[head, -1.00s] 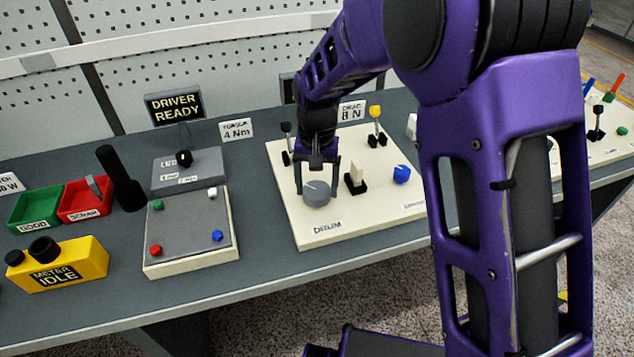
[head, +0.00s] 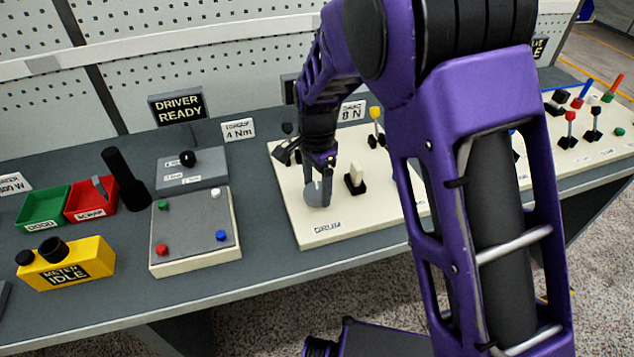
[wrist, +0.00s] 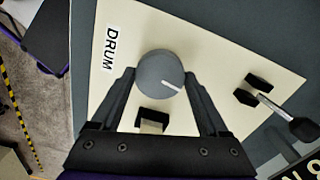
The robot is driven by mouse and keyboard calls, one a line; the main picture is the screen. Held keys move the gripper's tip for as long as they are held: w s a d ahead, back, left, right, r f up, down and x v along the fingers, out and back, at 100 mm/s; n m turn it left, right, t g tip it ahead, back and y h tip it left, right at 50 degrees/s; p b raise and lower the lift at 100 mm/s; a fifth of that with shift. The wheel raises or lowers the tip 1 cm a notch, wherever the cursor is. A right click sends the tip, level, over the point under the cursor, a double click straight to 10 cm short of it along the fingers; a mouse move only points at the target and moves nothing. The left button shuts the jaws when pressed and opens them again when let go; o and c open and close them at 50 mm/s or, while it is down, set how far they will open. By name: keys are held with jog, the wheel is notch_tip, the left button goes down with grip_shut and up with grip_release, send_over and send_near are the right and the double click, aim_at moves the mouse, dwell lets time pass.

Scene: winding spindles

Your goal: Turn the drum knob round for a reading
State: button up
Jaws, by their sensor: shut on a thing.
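The drum knob (head: 313,198) is a round grey knob on the cream panel (head: 300,222), beside the label DRUM (head: 327,228). My gripper (head: 318,183) reaches down onto it and is shut on it, one finger on each side. In the wrist view the knob (wrist: 158,68) sits between my fingertips (wrist: 160,78), and its white pointer line points right and slightly down. In the head view the fingers partly cover the knob and its line is hard to make out.
A white switch (head: 355,177) stands close to the knob's right. A yellow-topped lever (head: 375,115) is behind. A dark lever (wrist: 275,105) shows in the wrist view. A yellow meter (head: 65,263) reads IDLE.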

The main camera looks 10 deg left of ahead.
aim_at(317, 190)
jog(key=shift+m, duration=0.8)
jog(key=o, duration=1.2)
jog(key=shift+o, duration=0.2)
notch_tip(317, 190, up, 18)
jog(key=shift+f, duration=0.25)
